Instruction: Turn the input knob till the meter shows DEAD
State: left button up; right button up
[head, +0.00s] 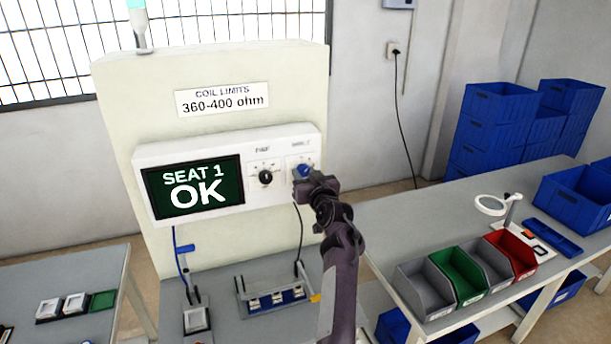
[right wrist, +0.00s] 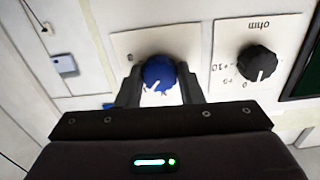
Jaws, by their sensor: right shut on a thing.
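The meter (head: 232,200) is a white box on a cream board in the head view. Its dark green screen (head: 193,187) reads "SEAT 1 OK". A blue knob (head: 302,169) sits at the right end of its front, with a white pointer mark showing in the right wrist view (right wrist: 158,72). The label over it is too small to read. My right gripper (head: 305,176) is shut on the blue knob, one finger on each side (right wrist: 160,88). A black knob (head: 265,177) is beside it; the right wrist view shows "ohm" over it (right wrist: 257,62). My left gripper is out of view.
Below the meter, a holder with several small parts (head: 270,297) and a white square part (head: 196,319) stand on the bench, with cables nearby. Grey, green and red bins (head: 460,272) line the right bench. Blue crates (head: 495,110) are stacked behind.

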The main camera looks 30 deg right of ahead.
jog(key=shift+f+m, duration=0.1)
jog(key=shift+m, duration=0.2)
jog(key=m, duration=0.3)
jog(key=shift+m+b, duration=0.3)
jog(key=shift+b, duration=0.1)
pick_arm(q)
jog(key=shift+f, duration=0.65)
pick_arm(e)
jog(key=shift+a+m, duration=0.1)
jog(key=shift+m, duration=1.6)
jog(key=o, duration=1)
jog(key=shift+w, duration=0.1)
jog(key=shift+c, duration=0.2)
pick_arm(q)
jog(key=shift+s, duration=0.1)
